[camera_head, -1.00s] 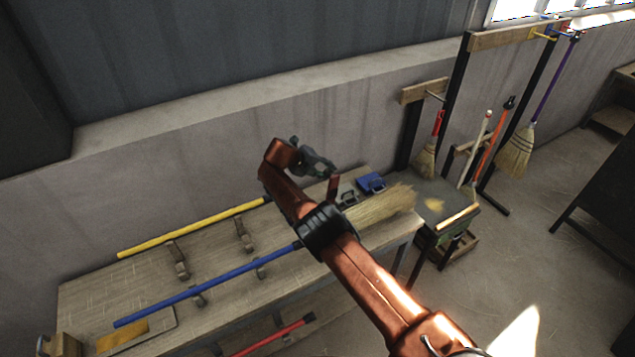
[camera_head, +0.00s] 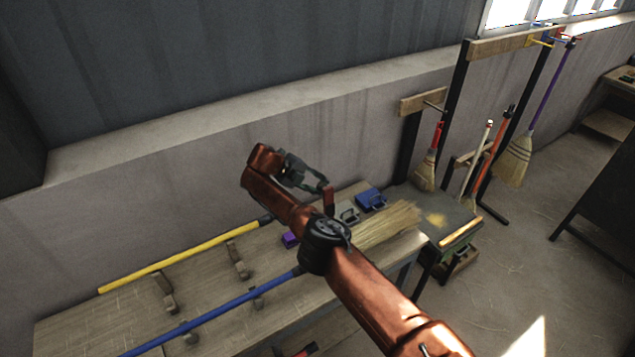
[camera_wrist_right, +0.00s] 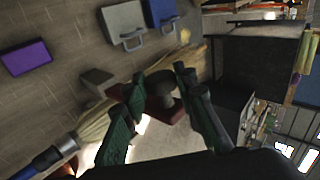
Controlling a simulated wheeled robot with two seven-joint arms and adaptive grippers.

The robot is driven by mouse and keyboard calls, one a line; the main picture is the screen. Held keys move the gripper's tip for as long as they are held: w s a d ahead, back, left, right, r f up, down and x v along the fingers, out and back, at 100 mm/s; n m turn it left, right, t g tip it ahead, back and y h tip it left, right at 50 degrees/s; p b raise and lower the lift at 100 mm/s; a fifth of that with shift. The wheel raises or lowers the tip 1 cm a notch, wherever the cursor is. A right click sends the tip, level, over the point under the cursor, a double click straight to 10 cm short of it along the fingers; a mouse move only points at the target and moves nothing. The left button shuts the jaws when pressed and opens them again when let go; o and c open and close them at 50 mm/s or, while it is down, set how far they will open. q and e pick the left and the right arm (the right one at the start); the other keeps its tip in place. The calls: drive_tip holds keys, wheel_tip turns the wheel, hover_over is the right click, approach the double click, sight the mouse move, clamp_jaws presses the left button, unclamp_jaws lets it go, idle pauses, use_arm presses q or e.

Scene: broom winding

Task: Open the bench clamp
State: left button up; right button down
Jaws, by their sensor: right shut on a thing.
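The bench clamp shows as a dark red upright piece (camera_head: 329,201) near the right end of the bench, partly behind my arm. In the right wrist view its dark knob (camera_wrist_right: 163,84) stands over a dark red base between my fingers. My right gripper (camera_head: 322,184) is at the top of the clamp; in the right wrist view its two green-black fingers (camera_wrist_right: 162,88) are shut on the knob. A broom with a blue handle (camera_head: 225,312) and straw bristles (camera_head: 392,226) lies along the bench beneath my arm. My left gripper is out of view.
A yellow pole (camera_head: 185,257) lies at the back of the bench (camera_head: 85,322). Purple (camera_head: 290,240), grey (camera_head: 347,212) and blue (camera_head: 371,199) blocks sit near the clamp. Brooms hang on a rack (camera_head: 515,42) at the right. A wall stands behind the bench.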

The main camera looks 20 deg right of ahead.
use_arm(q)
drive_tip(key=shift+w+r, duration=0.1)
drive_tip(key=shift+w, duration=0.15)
use_arm(e)
drive_tip(key=shift+w+r, duration=0.2)
drive_tip(key=shift+r, duration=0.1)
drive_tip(key=c, duration=1.8)
unclamp_jaws()
drive_tip(key=shift+s, duration=0.1)
drive_tip(key=shift+o, duration=1.1)
drive_tip(key=shift+s+f, duration=0.1)
drive_tip(key=shift+f, duration=0.05)
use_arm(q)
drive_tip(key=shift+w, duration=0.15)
use_arm(e)
drive_tip(key=shift+f, duration=0.1)
drive_tip(key=v, duration=1.2)
